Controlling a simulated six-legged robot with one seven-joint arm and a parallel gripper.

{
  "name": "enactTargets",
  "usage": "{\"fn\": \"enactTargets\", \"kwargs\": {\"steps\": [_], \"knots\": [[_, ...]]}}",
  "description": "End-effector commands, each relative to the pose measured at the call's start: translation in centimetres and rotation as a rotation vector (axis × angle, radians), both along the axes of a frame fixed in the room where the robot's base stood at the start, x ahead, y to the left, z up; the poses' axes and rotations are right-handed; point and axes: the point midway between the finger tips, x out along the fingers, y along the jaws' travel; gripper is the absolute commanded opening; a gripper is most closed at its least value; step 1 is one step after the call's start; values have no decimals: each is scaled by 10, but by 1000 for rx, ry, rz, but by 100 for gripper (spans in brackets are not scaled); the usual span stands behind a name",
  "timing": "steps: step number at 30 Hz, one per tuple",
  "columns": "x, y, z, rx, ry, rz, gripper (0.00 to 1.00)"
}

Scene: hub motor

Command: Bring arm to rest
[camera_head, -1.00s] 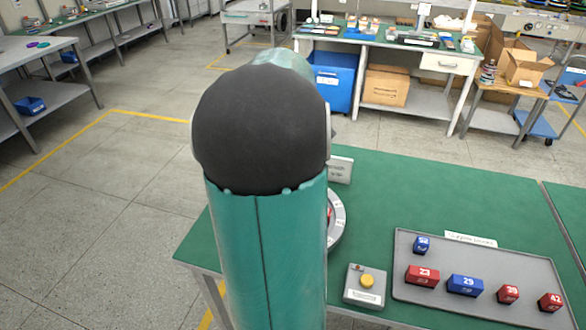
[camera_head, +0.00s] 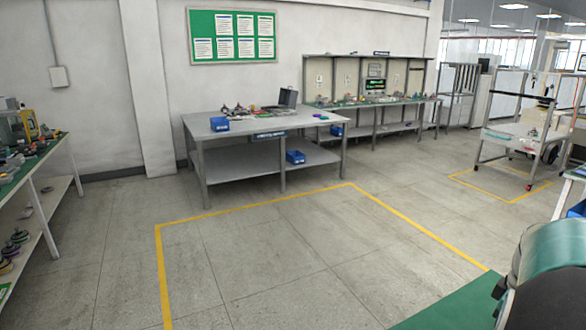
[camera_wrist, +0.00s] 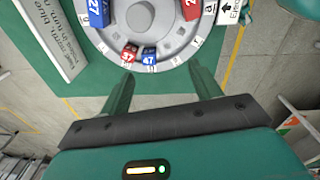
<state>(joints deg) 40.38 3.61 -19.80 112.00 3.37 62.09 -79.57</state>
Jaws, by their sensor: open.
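My gripper (camera_wrist: 160,90) shows in the wrist view with its two green fingers spread apart and nothing between them. Beyond the fingertips is a round grey dial-like fixture (camera_wrist: 176,45) on a green table (camera_wrist: 88,95). Numbered red and blue blocks sit around the fixture's rim, among them red 37 (camera_wrist: 129,54) and blue 47 (camera_wrist: 149,56). In the head view only part of my arm (camera_head: 550,265) shows at the lower right; my gripper is outside that view.
A grey workbench (camera_head: 250,137) with blue bins stands ahead in the head view. Shelving (camera_head: 45,190) is at the left and a cart (camera_head: 520,145) at the right. Yellow-lined floor (camera_head: 270,250) in the middle is clear. A white sign (camera_wrist: 52,35) stands beside the fixture.

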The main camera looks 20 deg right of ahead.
Motion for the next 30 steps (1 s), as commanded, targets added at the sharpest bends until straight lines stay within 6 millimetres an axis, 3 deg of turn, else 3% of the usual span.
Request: {"fn": "enactTargets", "kwargs": {"steps": [3,9,14,18,21,24,30], "knots": [[40,65,22,-19,-73,-28,63],[74,179,47,-19,-193,-106,63],[74,266,57,7,-289,-166,63],[58,331,60,47,-369,-219,63],[45,362,58,76,-409,-255,63],[37,379,57,97,-435,-281,63],[33,385,55,106,-443,-295,63]]}}
